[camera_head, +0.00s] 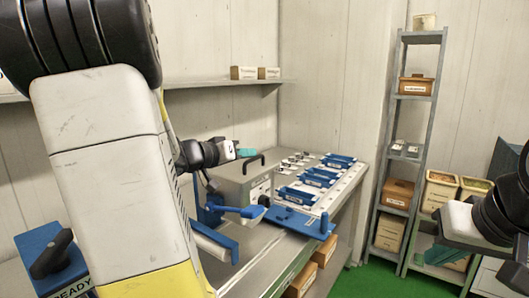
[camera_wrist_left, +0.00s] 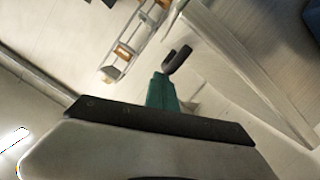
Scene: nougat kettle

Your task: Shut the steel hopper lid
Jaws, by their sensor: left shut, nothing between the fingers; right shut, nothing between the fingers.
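The steel hopper (camera_head: 232,190) is a grey box at the back left of the bench. Its flat grey lid (camera_head: 233,168) carries a black bar handle (camera_head: 252,162). The lid looks low over the box; I cannot tell whether a gap remains. In the left wrist view, the handle (camera_wrist_left: 178,58) is a dark hook beside a pale panel. My left gripper (camera_head: 246,153) is shut and empty, its teal fingertips close to the handle; contact is unclear. The fingers also show in the left wrist view (camera_wrist_left: 162,90). My right gripper (camera_head: 440,254) is shut and empty at the right, far from the hopper.
Blue trays (camera_head: 318,178) lie on the bench right of the hopper. A blue lever (camera_head: 238,210) and a blue block (camera_head: 300,221) are in front. A grey shelf rack (camera_head: 430,90) with boxes stands at the right. Green floor (camera_head: 365,282) is clear between.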

